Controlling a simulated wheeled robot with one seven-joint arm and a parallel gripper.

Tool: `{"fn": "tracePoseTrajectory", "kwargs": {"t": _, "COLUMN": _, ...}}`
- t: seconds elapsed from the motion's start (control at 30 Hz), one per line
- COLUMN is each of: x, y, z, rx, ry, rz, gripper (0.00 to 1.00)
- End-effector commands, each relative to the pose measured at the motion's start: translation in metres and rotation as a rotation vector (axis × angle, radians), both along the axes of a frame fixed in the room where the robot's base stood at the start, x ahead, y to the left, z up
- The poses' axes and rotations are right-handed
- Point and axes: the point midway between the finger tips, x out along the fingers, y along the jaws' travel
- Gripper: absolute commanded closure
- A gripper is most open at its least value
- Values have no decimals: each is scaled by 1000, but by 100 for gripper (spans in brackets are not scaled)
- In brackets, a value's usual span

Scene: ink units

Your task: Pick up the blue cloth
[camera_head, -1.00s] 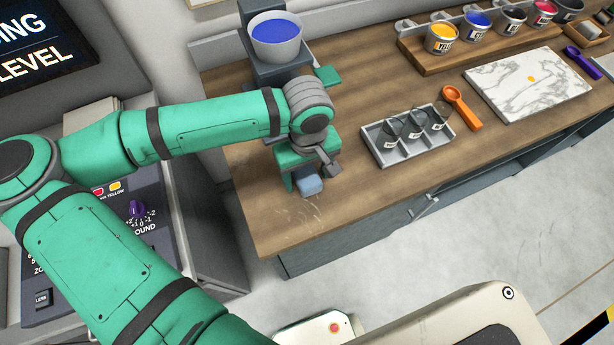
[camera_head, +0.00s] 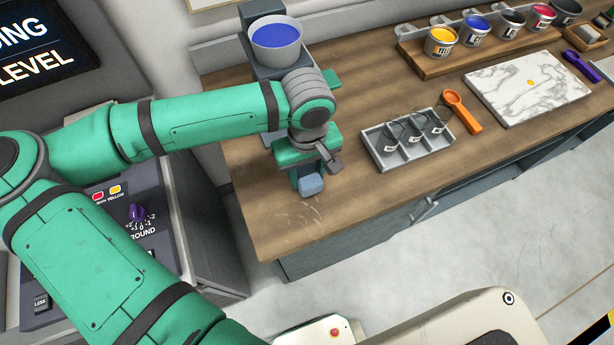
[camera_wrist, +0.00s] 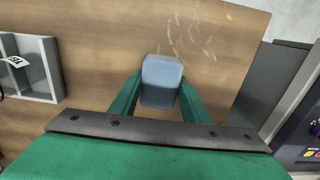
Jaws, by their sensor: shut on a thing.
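The blue cloth (camera_head: 311,185) is a small, folded, grey-blue block. It also shows in the wrist view (camera_wrist: 161,80), between the two green fingers. My gripper (camera_head: 306,180) is shut on it, with one finger on either side. In the head view the cloth is over the wooden bench near its front left part. I cannot tell whether it still touches the wood. The far side of the cloth and much of the fingers are hidden by my arm in the head view.
A grey tray (camera_head: 410,158) with small cups stands right of my gripper, with an orange scoop (camera_head: 462,111) beside it. A marble slab (camera_head: 530,86) lies farther right. A tub of blue ink (camera_head: 277,40) stands behind my wrist. Bare wood lies in front.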

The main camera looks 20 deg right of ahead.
Motion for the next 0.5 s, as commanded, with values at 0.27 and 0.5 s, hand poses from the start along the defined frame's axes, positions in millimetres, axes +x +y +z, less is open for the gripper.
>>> {"fn": "tracePoseTrajectory", "kwargs": {"t": 0.27, "x": -12, "y": -38, "z": 54, "rx": 1, "ry": -5, "rz": -7, "gripper": 79}}
{"fn": "tracePoseTrajectory", "kwargs": {"t": 0.5, "x": -30, "y": -88, "z": 85, "rx": 0, "ry": -1, "rz": -6, "gripper": 79}}
